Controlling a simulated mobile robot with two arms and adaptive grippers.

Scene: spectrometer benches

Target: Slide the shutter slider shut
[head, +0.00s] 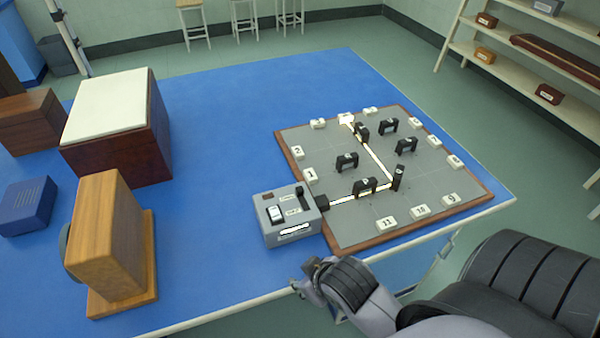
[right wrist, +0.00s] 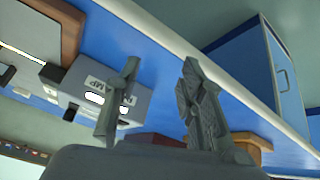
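The grey lamp box (head: 290,222) stands on the blue bench at the board's left edge; it also shows upside down in the right wrist view (right wrist: 135,102). On its top are a white rocker switch (head: 274,214) and a black slider (head: 300,193), which I take as the shutter slider. A bright beam (head: 345,199) leaves the box's dark nozzle (head: 322,203). My right gripper (head: 308,284) is by the bench's front edge, in front of the box and apart from it. Its two fingers (right wrist: 162,75) are spread and empty. My left gripper is not in view.
The grey board (head: 330,145) holds several black optics and white numbered blocks. Left on the bench are a wooden device (head: 105,240), a white-topped wooden box (head: 115,110) and a blue box (head: 27,205). The bench between them and the lamp box is clear.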

